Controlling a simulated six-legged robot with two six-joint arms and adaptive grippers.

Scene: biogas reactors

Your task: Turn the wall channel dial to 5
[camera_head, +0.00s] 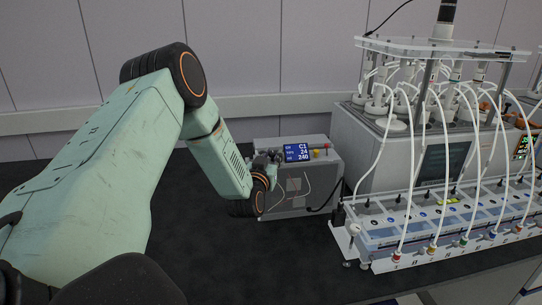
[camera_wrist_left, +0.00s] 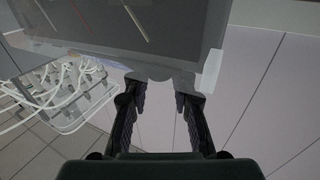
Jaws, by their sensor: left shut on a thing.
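A grey control box (camera_head: 301,203) stands on the dark bench against the wall. Its blue display (camera_head: 297,152) reads C1, with 24 and 240 below. My left gripper (camera_head: 268,158) is at the box's upper left, beside the display, and hides the dial in the head view. In the left wrist view the gripper's two fingers (camera_wrist_left: 160,82) reach the edge of a grey box (camera_wrist_left: 110,60). The fingers are shut on a small rounded grey part, the dial (camera_wrist_left: 158,73), at that edge. Its pointer and markings are not readable. My right gripper is not in view.
A red knob (camera_head: 327,146) and a yellow one (camera_head: 316,153) sit on the box's right. A reactor rig (camera_head: 430,150) with many white tubes fills the right side, close to the box. The dark bench (camera_head: 270,262) in front is clear.

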